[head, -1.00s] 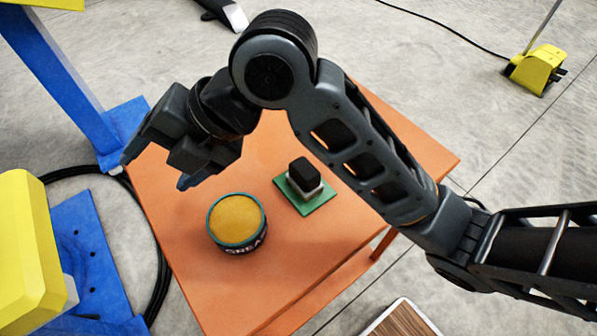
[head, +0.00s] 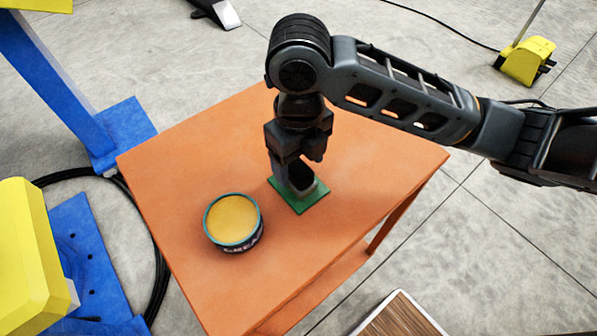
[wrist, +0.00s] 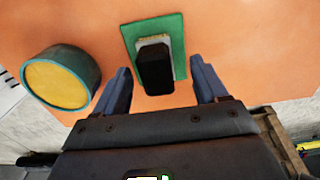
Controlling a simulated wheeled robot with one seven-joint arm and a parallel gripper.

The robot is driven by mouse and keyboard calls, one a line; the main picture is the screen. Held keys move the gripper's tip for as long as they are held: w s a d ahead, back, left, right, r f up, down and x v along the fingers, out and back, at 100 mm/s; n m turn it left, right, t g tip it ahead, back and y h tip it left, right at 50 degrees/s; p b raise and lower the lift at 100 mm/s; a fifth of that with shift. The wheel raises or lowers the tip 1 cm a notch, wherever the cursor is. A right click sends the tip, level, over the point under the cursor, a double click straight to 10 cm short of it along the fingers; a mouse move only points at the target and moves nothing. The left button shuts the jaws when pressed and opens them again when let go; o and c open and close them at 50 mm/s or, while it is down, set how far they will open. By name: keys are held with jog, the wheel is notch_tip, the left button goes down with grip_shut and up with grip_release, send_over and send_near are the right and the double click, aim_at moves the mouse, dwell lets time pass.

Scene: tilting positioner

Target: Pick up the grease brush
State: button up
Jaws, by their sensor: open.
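The grease brush (wrist: 156,72) has a black block-shaped handle above a pale base with a yellowish bristle edge. It stands on a green square pad (wrist: 132,43) on the orange table. My gripper (wrist: 160,66) is open, with one blue-grey finger on each side of the handle and a visible gap on both sides. In the head view my gripper (head: 297,184) points down over the green pad (head: 312,204) and hides most of the brush.
A round tin of yellow grease (head: 233,220) stands left of the pad on the orange table (head: 180,165); it also shows in the wrist view (wrist: 60,78). Blue and yellow machinery (head: 25,245) stands left of the table. The tabletop is otherwise clear.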

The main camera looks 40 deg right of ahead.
aim_at(298, 167)
jog(key=shift+s+a+f, duration=0.1)
jog(key=shift+f, duration=0.85)
jog(key=shift+s+a+f, duration=0.1)
jog(key=shift+f, duration=0.8)
jog(key=shift+c, duration=0.3)
jog(key=c, duration=1.1)
